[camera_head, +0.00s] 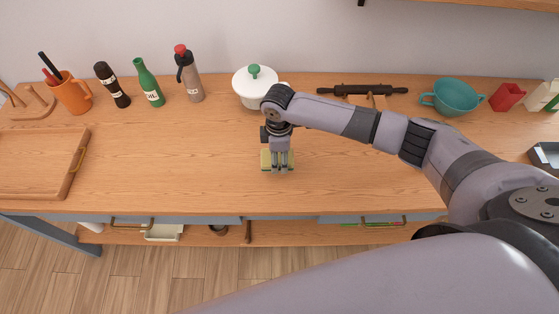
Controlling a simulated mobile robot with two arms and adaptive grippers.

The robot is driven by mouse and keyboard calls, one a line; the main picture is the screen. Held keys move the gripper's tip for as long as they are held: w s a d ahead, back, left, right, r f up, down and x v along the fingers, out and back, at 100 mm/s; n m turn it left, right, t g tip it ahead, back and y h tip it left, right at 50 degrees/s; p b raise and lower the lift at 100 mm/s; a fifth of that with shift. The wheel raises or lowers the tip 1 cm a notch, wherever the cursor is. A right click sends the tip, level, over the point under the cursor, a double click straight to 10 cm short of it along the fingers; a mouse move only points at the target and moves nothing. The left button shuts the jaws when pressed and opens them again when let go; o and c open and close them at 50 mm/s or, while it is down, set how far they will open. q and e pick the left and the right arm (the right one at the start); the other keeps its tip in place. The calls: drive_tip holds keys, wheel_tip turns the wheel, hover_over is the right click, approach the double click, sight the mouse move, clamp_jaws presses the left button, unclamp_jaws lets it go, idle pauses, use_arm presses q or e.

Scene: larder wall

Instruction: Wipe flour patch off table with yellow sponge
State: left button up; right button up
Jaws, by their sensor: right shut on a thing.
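The yellow sponge (265,160) is at the middle of the wooden table (190,170), in front of the white pot. My right gripper (281,168) points down over the sponge and is shut on it. The fingers hide part of the sponge. It is at or just above the table top; I cannot tell whether it touches. I see no flour patch on the visible wood. My left gripper is not in view.
A wooden tray (72,187) lies at the left. Along the back stand an orange mug (72,95), a dark bottle (113,88), a green bottle (150,86), a grey bottle (189,80), a white pot (251,91), a rolling pin (340,90) and a teal bowl (455,97). The table's left middle is clear.

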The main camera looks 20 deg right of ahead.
drive_tip(key=shift+r, duration=0.75)
drive_tip(key=shift+s+r, duration=0.1)
drive_tip(key=shift+r, duration=0.15)
